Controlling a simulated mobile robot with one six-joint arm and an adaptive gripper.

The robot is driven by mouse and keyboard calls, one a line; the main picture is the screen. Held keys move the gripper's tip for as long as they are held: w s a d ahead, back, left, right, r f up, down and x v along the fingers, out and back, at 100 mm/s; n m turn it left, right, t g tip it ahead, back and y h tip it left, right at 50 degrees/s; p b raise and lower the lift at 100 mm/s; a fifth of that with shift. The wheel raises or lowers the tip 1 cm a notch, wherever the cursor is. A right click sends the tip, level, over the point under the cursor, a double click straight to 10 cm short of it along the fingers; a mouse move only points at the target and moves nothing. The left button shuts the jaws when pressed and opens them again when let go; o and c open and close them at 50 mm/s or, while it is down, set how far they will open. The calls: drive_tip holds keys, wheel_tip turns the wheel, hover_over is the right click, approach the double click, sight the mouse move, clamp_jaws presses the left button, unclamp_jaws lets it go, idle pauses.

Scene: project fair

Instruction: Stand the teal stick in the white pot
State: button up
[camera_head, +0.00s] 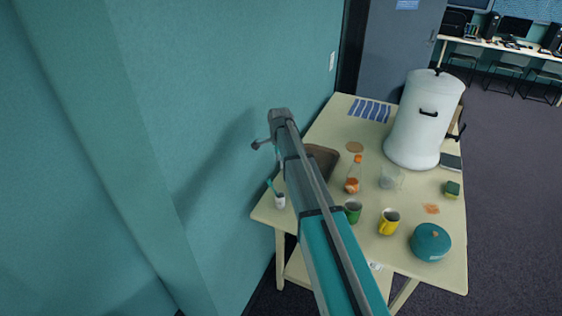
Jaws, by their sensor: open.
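The teal stick (271,187) is at the near left corner of the table. It leans to the left, and its lower end meets the rim of the small white pot (280,202), seemingly inside it. The pot stands upright. My gripper (263,144) shows only as a small grey part at the far end of my arm, above and beyond the stick in the picture. It is open, appears empty and is apart from the stick and pot. My arm hides most of it.
The cream table (403,258) holds a brown tray (326,158), an orange-capped bottle (353,177), a green mug (353,209), a yellow mug (389,221), a teal lidded pot (430,242) and a large white urn (424,120). A teal wall (215,120) borders the left.

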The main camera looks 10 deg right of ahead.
drive_tip(key=shift+r+p, duration=0.35)
drive_tip(key=shift+r, duration=0.25)
drive_tip(key=shift+s, duration=0.15)
drive_tip(key=s+n, duration=1.6)
drive_tip(key=s, duration=1.2)
drive_tip(key=shift+s+d, duration=0.2)
drive_tip(key=shift+s, duration=0.2)
wheel_tip(320, 180, down, 14)
drive_tip(key=b, duration=1.4)
